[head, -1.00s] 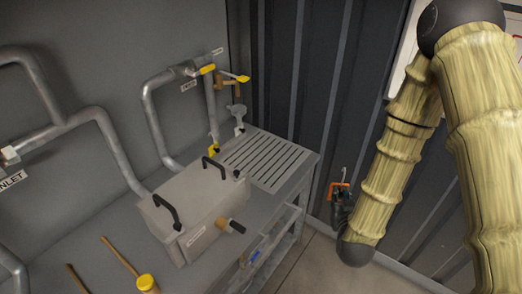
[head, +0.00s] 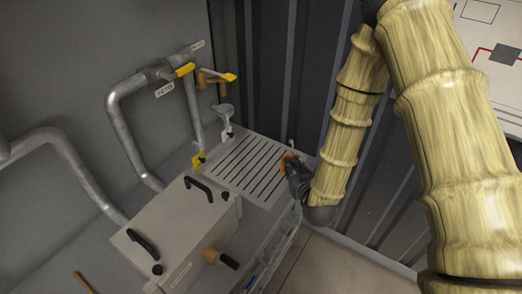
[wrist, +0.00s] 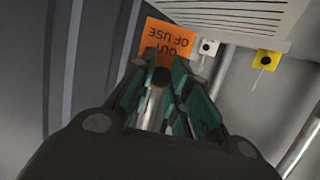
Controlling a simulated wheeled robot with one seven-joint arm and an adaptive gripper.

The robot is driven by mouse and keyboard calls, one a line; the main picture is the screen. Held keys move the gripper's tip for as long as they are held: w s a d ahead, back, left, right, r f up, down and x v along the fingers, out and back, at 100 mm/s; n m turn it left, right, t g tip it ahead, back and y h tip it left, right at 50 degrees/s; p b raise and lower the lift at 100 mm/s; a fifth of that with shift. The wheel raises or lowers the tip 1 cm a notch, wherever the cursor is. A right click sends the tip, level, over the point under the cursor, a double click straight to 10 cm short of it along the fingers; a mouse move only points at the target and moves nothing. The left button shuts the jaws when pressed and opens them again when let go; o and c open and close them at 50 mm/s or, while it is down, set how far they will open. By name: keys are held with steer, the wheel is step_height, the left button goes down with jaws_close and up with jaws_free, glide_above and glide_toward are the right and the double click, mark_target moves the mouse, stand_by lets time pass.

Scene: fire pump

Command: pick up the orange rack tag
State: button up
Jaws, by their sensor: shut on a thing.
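The orange rack tag (wrist: 167,40) shows in the wrist view, with "OUT OF USE" upside down on it. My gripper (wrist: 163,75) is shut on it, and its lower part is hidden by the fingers. In the head view my gripper (head: 290,166) is at the right edge of the slatted drain rack (head: 243,168), and only a small orange bit of the tag (head: 287,160) shows. I cannot tell whether the tag touches the rack.
A grey box with black handles (head: 180,235) stands on the bench left of the rack. Pipes with yellow-handled valves (head: 185,69) rise behind it. A yellow tag (wrist: 267,59) hangs near the rack. The ribbed dark wall (head: 290,70) is close behind my arm.

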steer(key=w+a+f+n+g+y+b, duration=0.2)
steer(key=w+a+n+g+y+b, duration=0.3)
steer(key=w+a+n+y, duration=0.4)
steer(key=shift+a+g+y, duration=0.3)
steer(key=shift+a, duration=0.05)
steer(key=shift+s, duration=0.1)
